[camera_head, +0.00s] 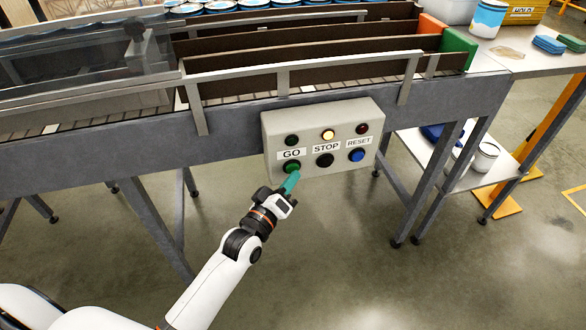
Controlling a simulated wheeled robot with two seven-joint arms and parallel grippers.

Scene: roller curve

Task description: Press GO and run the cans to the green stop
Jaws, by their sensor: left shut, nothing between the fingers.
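A grey control box (330,110) is fixed to the front of the conveyor. It has a green GO button (293,168), a black STOP button (325,160) and a blue RESET button (357,155). Above them, the middle lamp (328,135) glows yellow; the other two look dark. My left gripper (292,180) is shut and empty, its teal fingertips just below the GO button. I cannot tell whether they touch it. Several cans (222,6) stand in a row at the back. A green stop (458,48) closes the lane end at the right. My right gripper is not in view.
The conveyor frame (230,122) runs across the view, with brown lane dividers (310,60) and metal guide rails. An orange stop (431,30) stands beside the green one. A white side table (520,60) holds a can and cloths. The floor in front is clear.

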